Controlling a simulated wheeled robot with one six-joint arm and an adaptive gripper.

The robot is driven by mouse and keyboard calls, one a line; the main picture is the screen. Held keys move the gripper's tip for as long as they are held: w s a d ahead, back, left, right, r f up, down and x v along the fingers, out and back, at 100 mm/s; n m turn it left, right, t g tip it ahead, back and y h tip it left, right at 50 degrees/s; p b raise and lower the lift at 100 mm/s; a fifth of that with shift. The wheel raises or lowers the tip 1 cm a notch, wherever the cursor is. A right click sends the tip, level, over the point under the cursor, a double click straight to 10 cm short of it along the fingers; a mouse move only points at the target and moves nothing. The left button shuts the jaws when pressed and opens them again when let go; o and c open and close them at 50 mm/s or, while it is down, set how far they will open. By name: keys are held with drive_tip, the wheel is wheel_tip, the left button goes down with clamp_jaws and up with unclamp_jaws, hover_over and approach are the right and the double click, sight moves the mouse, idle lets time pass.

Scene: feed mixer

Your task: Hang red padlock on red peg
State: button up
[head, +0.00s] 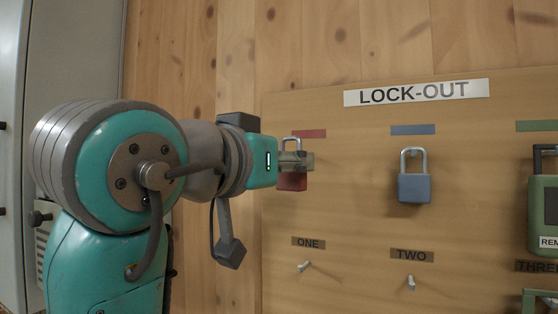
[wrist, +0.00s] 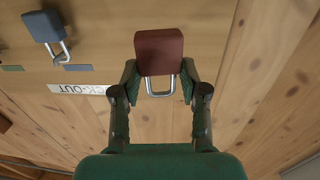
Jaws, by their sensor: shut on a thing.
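The red padlock (head: 291,183) is upright in front of the board below the red strip (head: 309,133), with its silver shackle (head: 291,143) at the top. My gripper (head: 298,160) is shut on it and covers its middle part. In the wrist view, which is upside down, the red padlock (wrist: 160,52) sits between the two fingers of my gripper (wrist: 161,82), and its shackle points down in the picture. The red peg is hidden in both views. I cannot tell whether the shackle is around it or apart from it.
A blue padlock (head: 414,187) hangs on a peg below the blue strip (head: 413,129). Small bare pegs stick out below the labels ONE (head: 308,243) and TWO (head: 412,255). A green device (head: 542,215) is at the right edge. A grey cabinet (head: 75,60) stands at left.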

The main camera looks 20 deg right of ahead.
drive_tip(key=shift+f+x, duration=0.2)
drive_tip(key=shift+x, duration=0.7)
drive_tip(key=shift+f+x, duration=0.2)
drive_tip(key=shift+x, duration=0.75)
drive_tip(key=shift+f+x, duration=0.2)
drive_tip(key=shift+x, duration=0.7)
drive_tip(key=shift+w+a, duration=0.1)
drive_tip(key=shift+w, duration=0.1)
drive_tip(key=o, duration=1.4)
